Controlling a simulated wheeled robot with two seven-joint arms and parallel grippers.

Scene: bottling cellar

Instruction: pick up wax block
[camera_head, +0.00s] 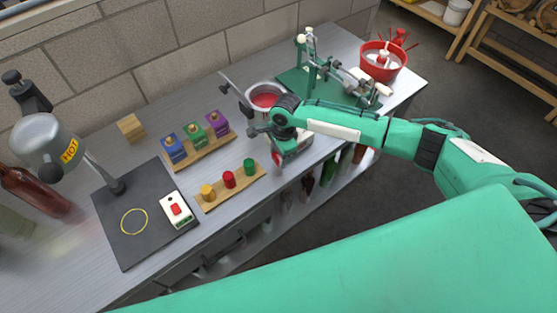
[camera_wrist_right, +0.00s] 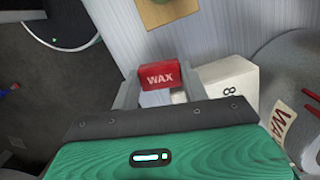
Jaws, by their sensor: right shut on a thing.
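The wax block (camera_wrist_right: 158,76) is a small red block with WAX in white letters. In the right wrist view it sits between the two fingers of my right gripper (camera_wrist_right: 160,88), which is shut on it. In the head view my right gripper (camera_head: 281,150) is over the front part of the counter, in front of the pot of red wax (camera_head: 266,100). A bit of red shows at its fingers there, but the arm hides most of the block. I cannot tell whether the block touches the counter. My left gripper is not in view.
A white block marked 8 (camera_wrist_right: 228,78) is close beside the fingers. Left are a rack of coloured cubes (camera_head: 205,151), a strip of coloured pegs (camera_head: 212,203), a black mat (camera_head: 122,243) and a HOT-labelled device (camera_head: 45,138). A red bowl (camera_head: 384,73) stands far right.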

